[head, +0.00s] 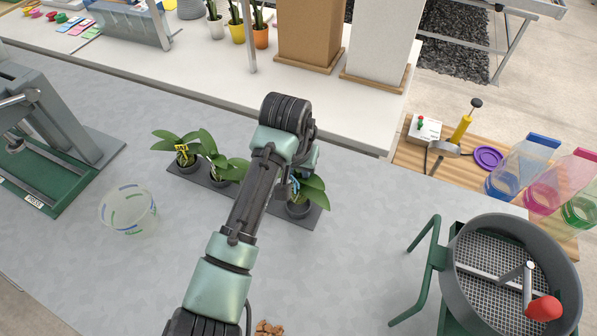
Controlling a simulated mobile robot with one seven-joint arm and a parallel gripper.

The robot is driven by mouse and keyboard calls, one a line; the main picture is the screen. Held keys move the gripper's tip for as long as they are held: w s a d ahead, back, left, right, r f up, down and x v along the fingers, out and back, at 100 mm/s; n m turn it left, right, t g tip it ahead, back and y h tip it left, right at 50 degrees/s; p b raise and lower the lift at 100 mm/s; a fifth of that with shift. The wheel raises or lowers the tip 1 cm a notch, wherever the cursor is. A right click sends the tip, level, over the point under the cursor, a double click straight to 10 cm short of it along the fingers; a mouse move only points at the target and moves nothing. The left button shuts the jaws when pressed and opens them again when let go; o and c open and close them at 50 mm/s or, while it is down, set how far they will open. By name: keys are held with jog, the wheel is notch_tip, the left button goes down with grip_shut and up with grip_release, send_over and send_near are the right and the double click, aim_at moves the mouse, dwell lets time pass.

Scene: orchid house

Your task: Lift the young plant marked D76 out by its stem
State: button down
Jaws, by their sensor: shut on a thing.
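Several young plants with broad green leaves stand in small dark pots in a row on a dark tray (316,222). The left plant (197,139) has a yellow tag. Another plant (236,168) stands beside it. The right plant (313,190) has a bluish tag, partly covered by my arm. No marking is readable, so I cannot tell which is D76. My gripper (297,181) is mostly hidden behind my wrist, down at the right plant. It is shut on that plant, whose pot (299,210) still sits on the tray. The grip on the stem itself is hidden.
A clear cup (128,210) and a green press (60,160) stand at left. A round sieve (515,270) with a red knob stands at lower right. Brown chips (268,328) lie at the bottom. Bare grey bench lies right of the tray.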

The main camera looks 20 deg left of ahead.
jog(key=shift+r+p, duration=1.8)
jog(key=shift+r, duration=0.25)
